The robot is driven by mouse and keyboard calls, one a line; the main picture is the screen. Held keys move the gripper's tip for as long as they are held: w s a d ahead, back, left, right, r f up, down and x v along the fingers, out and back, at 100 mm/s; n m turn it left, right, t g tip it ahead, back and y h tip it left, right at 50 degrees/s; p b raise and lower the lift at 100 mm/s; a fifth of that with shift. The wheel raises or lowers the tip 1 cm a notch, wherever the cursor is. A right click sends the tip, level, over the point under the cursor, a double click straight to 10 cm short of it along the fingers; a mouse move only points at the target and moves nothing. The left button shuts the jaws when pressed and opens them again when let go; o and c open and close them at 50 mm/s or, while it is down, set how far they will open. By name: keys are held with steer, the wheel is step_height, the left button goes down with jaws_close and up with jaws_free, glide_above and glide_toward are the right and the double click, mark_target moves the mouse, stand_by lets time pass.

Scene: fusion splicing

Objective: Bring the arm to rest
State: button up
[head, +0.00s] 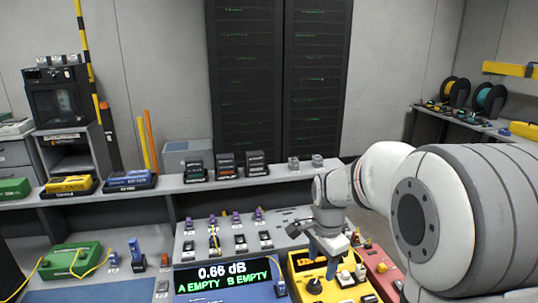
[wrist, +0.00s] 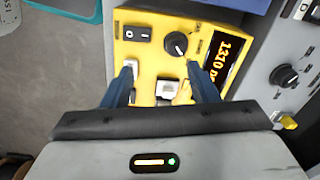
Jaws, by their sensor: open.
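My white and grey arm reaches in from the right of the head view, with my gripper (head: 332,262) pointing down over a yellow instrument (head: 300,262). In the wrist view my gripper (wrist: 161,72) has its two blue fingers spread apart. They are above the front part of the yellow instrument (wrist: 146,62), which has a black knob (wrist: 175,44), a rocker switch (wrist: 137,33) and an orange display (wrist: 226,60). A small silver-grey part (wrist: 168,88) shows between the fingers, on the instrument. Whether the fingertips touch anything I cannot tell.
A blue unit (head: 225,277) reads 0.66 dB, A EMPTY, B EMPTY, left of the yellow instrument. A red unit (head: 382,270) is close on its right. A green case (head: 72,260) with yellow cable lies at left. A shelf (head: 110,194) with several devices runs behind.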

steer(key=s+r+n+t, duration=0.1)
steer(key=s+r+n, duration=0.1)
steer(key=s+n, duration=0.4)
steer(key=s+r+n+t, duration=0.1)
steer(key=s+n, duration=0.6)
steer(key=s, duration=0.5)
steer(key=shift+s+d+r, duration=0.25)
steer(key=shift+s+r, duration=0.05)
steer(key=shift+r, duration=0.05)
